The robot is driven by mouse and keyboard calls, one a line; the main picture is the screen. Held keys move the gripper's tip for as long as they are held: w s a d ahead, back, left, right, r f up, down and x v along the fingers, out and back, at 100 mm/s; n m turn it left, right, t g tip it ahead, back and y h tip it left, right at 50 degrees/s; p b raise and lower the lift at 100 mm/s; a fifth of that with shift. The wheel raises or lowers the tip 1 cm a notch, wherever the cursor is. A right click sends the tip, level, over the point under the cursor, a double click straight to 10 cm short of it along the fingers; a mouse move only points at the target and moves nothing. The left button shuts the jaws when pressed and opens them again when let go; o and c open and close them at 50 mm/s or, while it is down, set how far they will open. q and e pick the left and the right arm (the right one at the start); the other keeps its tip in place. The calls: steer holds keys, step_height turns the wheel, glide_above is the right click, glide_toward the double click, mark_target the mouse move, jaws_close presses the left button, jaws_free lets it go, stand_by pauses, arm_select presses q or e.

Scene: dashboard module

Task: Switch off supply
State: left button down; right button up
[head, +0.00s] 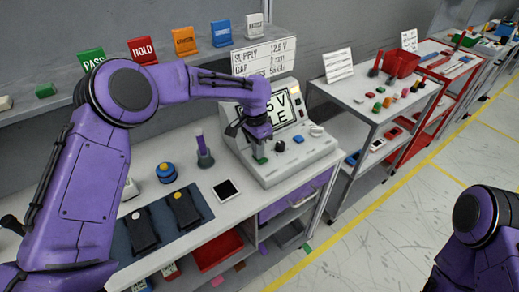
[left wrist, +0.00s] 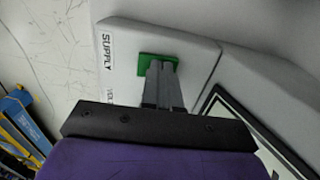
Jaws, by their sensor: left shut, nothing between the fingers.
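The grey supply unit (head: 290,165) stands on the bench with a sloped front panel and a screen (head: 284,108) that is partly hidden by my left arm. A green switch (head: 260,160) is at the left of its panel. In the left wrist view the green switch (left wrist: 145,57) lies beside a "SUPPLY" label (left wrist: 107,51). My left gripper (head: 259,148) is shut and empty. Its fingertips (left wrist: 161,66) overlap the green switch from above; I cannot tell whether they touch it. My right gripper is out of view.
A black-screened tablet (head: 226,189), a blue and yellow button (head: 166,172) and a dark mat (head: 126,245) lie left on the bench. A shelf (head: 55,105) with coloured cards runs behind.

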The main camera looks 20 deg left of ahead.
arm_select(q)
steer(key=shift+s, duration=0.1)
steer(key=r+p, duration=0.1)
steer(key=p, duration=0.1)
steer(key=r+p, duration=0.4)
steer(key=shift+w+a+r, duration=0.15)
steer(key=shift+w+a, duration=0.05)
steer(key=shift+w, duration=0.05)
steer(key=shift+w+r+b, duration=0.1)
steer(key=shift+r+b, duration=0.15)
steer(key=shift+b, duration=0.6)
step_height(320, 180, up, 8)
steer(key=b, duration=0.1)
steer(key=shift+w+a, duration=0.2)
steer(key=shift+a, duration=0.2)
steer(key=shift+r, duration=0.1)
